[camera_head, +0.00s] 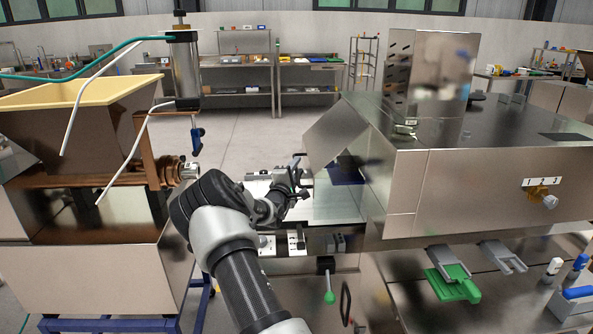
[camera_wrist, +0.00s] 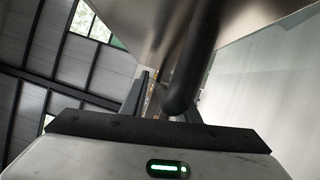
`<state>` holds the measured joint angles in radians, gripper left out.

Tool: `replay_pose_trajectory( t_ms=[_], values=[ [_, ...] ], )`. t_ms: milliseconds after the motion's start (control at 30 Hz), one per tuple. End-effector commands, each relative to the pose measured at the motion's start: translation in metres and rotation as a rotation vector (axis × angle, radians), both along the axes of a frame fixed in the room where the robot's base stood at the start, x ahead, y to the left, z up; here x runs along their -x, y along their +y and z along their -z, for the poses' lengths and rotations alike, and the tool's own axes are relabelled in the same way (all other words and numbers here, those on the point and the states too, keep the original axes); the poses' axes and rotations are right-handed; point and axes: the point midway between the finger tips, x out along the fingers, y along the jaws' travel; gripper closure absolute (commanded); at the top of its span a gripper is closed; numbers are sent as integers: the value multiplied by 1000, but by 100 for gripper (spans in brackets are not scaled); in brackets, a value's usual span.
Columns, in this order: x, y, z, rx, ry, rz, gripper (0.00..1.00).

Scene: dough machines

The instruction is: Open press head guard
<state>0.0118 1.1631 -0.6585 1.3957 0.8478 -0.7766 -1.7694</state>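A slanted steel panel (camera_head: 336,132), apparently the press head guard, hangs at the left end of the large steel machine. It is tilted, and its lower edge stands above a bright work surface. My gripper (camera_head: 298,182) is just below and left of this panel. In the wrist view its two dark fingers (camera_wrist: 163,98) stand apart. A dark, round-ended bar (camera_wrist: 193,65), perhaps the guard's handle, hangs close in front of the right finger. I cannot tell whether it touches. Steel and a pale translucent panel (camera_wrist: 275,85) fill the wrist view's upper right.
A hopper machine (camera_head: 85,130) with a cream rim stands left. A green-tipped lever (camera_head: 329,297) hangs below the work surface. Open floor lies behind.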

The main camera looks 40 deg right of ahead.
Motion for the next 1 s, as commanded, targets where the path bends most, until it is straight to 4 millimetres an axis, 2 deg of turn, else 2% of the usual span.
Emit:
replay_pose_trajectory(
  t_ms=[200, 367, 400, 767, 1000],
  values=[
    [0, 0, 0, -1, -1, 0, 72],
    [0, 0, 0, -1, -1, 0, 97],
    [0, 0, 0, -1, -1, 0, 100],
    [-2, 2, -4, -11, -9, 0, 100],
    [-11, 17, -28, -92, -61, -3, 100]
  ],
)
